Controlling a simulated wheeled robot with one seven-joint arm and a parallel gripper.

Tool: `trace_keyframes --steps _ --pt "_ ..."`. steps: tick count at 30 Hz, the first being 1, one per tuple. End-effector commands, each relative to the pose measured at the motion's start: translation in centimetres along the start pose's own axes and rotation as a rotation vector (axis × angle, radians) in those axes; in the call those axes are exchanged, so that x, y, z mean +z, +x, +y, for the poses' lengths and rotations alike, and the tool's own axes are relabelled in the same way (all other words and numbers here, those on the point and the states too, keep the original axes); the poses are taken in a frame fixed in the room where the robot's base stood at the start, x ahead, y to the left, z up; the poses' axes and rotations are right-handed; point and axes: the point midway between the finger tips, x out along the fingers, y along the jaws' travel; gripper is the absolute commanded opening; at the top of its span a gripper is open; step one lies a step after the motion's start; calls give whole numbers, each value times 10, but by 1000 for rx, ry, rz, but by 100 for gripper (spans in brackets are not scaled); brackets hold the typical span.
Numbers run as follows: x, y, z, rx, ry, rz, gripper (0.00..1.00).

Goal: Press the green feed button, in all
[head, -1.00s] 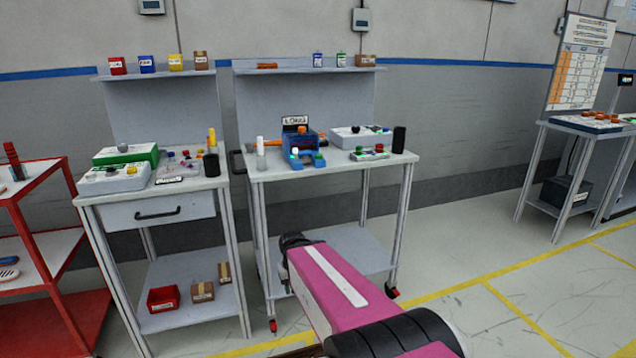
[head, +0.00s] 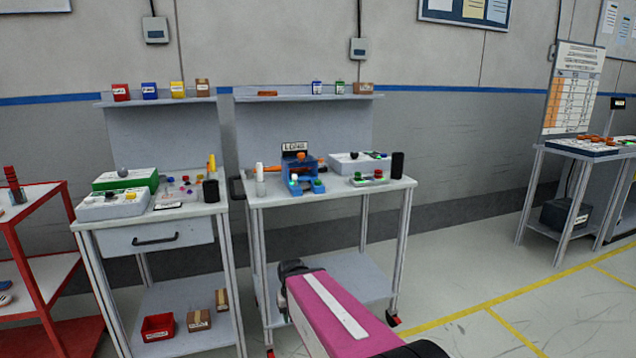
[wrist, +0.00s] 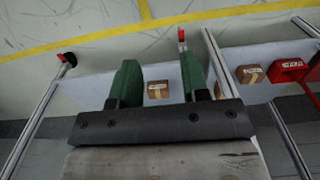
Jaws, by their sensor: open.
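A small light panel (head: 369,182) sits near the right front of the middle bench in the head view. It carries a green button (head: 358,176) and a red button (head: 378,174). Green also shows on the blue fixture (head: 300,180) to its left. I cannot read which green part is the feed button. In the wrist view my gripper (wrist: 156,65) is open, its two green fingers apart with nothing held. The fingers are clear of the panel, which is not in the wrist view. The gripper itself cannot be made out in the head view.
On the middle bench (head: 335,194) stand a black cylinder (head: 397,165), a white bottle (head: 260,180) and a grey box (head: 352,165). A drawer bench (head: 155,238) stands close on the left, a red rack (head: 38,275) beyond it.

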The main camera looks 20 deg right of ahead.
Motion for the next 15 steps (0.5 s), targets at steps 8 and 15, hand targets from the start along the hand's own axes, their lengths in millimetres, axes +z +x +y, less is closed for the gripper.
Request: trace_keyframes --steps 8,15 --pt "0 0 0 0 0 0 0" --pt "0 0 0 0 0 0 0"
